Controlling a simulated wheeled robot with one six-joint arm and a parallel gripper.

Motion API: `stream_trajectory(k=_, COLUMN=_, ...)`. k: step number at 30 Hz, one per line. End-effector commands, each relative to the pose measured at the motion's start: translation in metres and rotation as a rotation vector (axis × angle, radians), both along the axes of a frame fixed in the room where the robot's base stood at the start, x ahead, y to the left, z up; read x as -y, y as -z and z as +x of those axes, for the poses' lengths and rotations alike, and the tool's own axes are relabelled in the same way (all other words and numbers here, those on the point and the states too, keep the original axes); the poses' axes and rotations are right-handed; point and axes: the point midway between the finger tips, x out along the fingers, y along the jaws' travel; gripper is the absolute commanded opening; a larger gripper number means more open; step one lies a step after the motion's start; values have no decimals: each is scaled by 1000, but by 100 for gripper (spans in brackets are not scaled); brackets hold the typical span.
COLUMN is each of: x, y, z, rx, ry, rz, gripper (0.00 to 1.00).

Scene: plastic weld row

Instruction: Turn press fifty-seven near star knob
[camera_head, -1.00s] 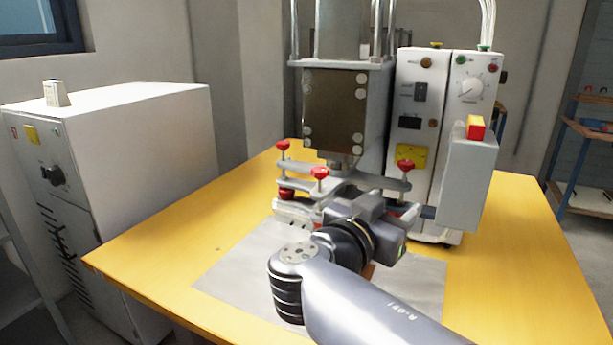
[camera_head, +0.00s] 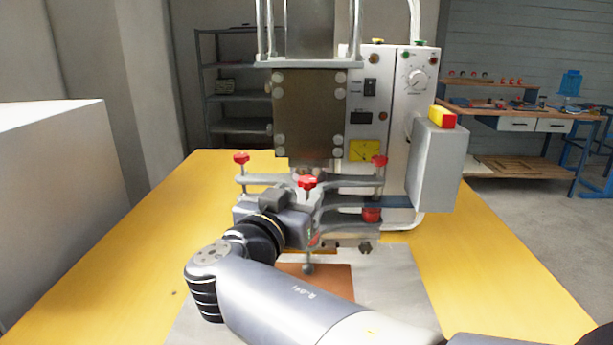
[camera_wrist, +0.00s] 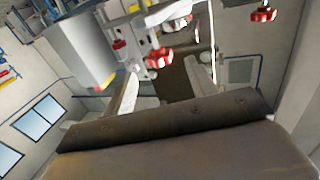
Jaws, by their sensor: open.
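The press (camera_head: 310,110) stands on the yellow table. It carries red star knobs on grey arms. The nearest upper star knob (camera_head: 306,182) sits at the front middle; others sit at left (camera_head: 241,158) and right (camera_head: 380,160), and one lower down (camera_head: 371,215). My gripper (camera_wrist: 162,70) is open, its two fingers pointing toward the press. In the wrist view a red star knob (camera_wrist: 158,58) shows beyond the gap between the fingertips; I cannot tell its distance. In the head view my wrist hides the fingertips, just below and left of the nearest knob.
A grey box with a red and yellow top (camera_head: 435,165) projects at the press's right. A white cabinet (camera_head: 60,170) stands left of the yellow table (camera_head: 490,280). A grey sheet (camera_head: 385,285) and a brown plate (camera_head: 325,280) lie under my arm. The table's right side is clear.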

Motion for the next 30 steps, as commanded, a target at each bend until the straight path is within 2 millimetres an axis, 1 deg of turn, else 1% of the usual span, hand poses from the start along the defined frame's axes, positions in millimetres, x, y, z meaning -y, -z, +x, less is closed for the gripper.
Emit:
stream_trajectory(k=1, x=4, y=-1, z=10, rx=0, ry=5, rz=0, gripper=54)
stream_trajectory(k=6, x=15, y=-1, z=38, rx=0, ry=6, rz=-1, gripper=54)
stream_trajectory(k=9, x=20, y=0, z=53, rx=-1, ry=4, rz=-2, gripper=54)
stream_trajectory(k=13, x=24, y=-1, z=67, rx=1, ry=1, rz=0, gripper=54)
stream_trajectory(k=18, x=27, y=0, z=75, rx=0, ry=0, rz=1, gripper=54)
stream_trajectory(k=25, x=27, y=0, z=75, rx=1, ry=-1, rz=1, gripper=54)
stream_trajectory(k=26, x=27, y=0, z=75, rx=1, ry=-1, rz=0, gripper=53)
stream_trajectory(k=30, x=27, y=0, z=75, rx=1, ry=-1, rz=0, gripper=42)
